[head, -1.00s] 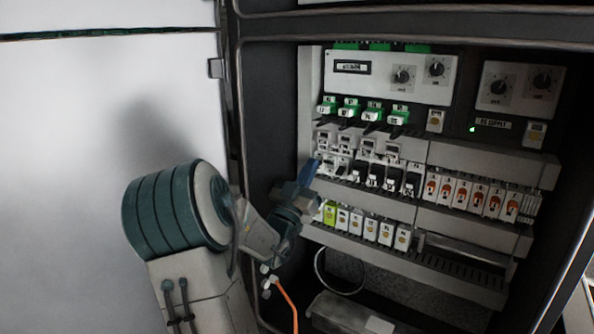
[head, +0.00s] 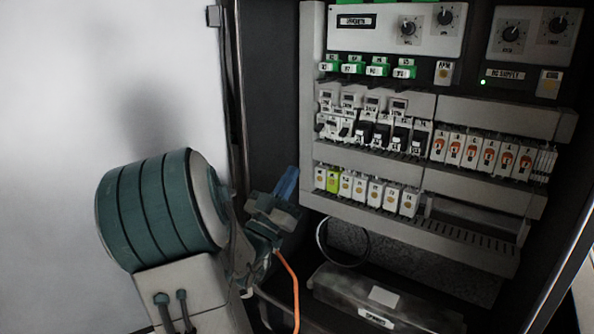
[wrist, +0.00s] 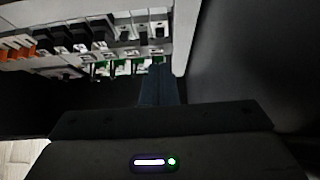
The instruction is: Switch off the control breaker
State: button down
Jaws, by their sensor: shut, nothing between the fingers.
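A row of small breakers sits on the middle rail of the open cabinet. At its left end are white breakers (head: 334,127), followed by several with black fronts (head: 383,136). I cannot read which one is labelled control, nor tell the lever positions for sure. My gripper (head: 289,178), with blue fingers, is shut and empty, left of and below the white breakers, apart from them. In the wrist view the shut fingers (wrist: 158,82) point up toward the white breakers (wrist: 142,27) at the rail's end, with a gap visible.
Orange-marked modules (head: 482,152) fill the row's right part. Terminal blocks (head: 370,192) line the rail below. Green relays (head: 366,67) and a panel with knobs (head: 396,27) are above. The cabinet's left side post (head: 231,100) is close to my arm. A grey box (head: 371,294) lies below.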

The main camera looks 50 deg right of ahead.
jog(key=b+v, duration=0.3)
jog(key=v, duration=0.4)
jog(key=shift+f, duration=0.4)
